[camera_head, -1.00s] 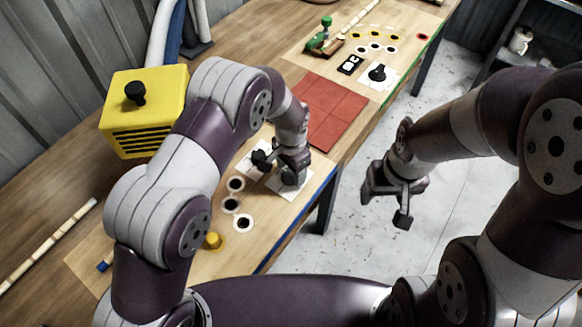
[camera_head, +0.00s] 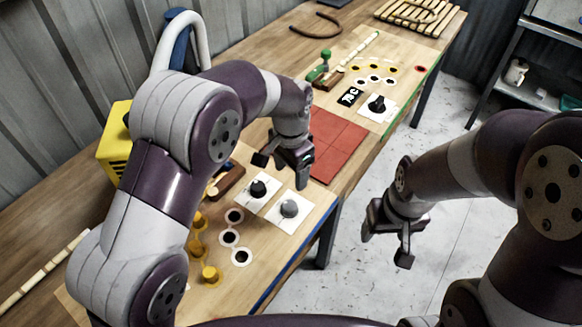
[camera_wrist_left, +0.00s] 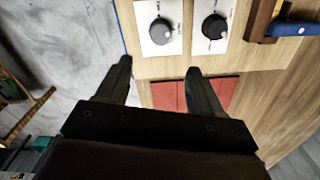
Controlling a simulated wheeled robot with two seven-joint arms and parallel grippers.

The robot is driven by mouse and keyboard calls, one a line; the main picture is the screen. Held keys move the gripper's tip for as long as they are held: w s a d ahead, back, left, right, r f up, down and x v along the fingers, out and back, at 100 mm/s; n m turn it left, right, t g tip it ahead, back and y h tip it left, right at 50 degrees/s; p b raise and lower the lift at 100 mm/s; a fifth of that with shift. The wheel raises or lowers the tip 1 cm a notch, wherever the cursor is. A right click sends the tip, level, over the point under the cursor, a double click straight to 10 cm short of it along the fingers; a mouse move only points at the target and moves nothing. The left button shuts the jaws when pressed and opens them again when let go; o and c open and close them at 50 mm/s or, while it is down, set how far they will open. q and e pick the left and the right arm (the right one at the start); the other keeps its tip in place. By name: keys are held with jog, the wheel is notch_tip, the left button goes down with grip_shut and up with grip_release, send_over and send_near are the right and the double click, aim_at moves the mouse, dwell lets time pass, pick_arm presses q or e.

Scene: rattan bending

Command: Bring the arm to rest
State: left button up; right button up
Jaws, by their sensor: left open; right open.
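My left gripper (camera_head: 280,165) is open and empty above the workbench, at the near left edge of the red mat (camera_head: 337,146). In the left wrist view its two fingers (camera_wrist_left: 160,80) stand apart with nothing between them. Below it are two knobs on white plates, a grey one (camera_head: 289,208) and a black one (camera_head: 258,188). Both also show in the left wrist view, the grey knob (camera_wrist_left: 161,31) and the black knob (camera_wrist_left: 214,27). My right gripper (camera_head: 390,240) is open and empty over the floor, right of the bench.
Yellow pegs (camera_head: 210,273) and black-centred rings (camera_head: 230,238) lie near the bench front. A yellow box (camera_head: 112,150) is partly hidden by my left arm. A far black knob (camera_head: 377,104), a green-handled clamp (camera_head: 322,66) and a rattan rack (camera_head: 425,14) are farther back. Floor (camera_head: 350,270) is clear.

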pick_arm(q)
jog(key=s+a+r+n+t, duration=0.1)
jog(key=s+a+n, duration=0.9)
jog(key=s+a, duration=0.5)
jog(key=a, duration=0.3)
jog(key=shift+s+a, duration=0.3)
jog(key=shift+s, duration=0.1)
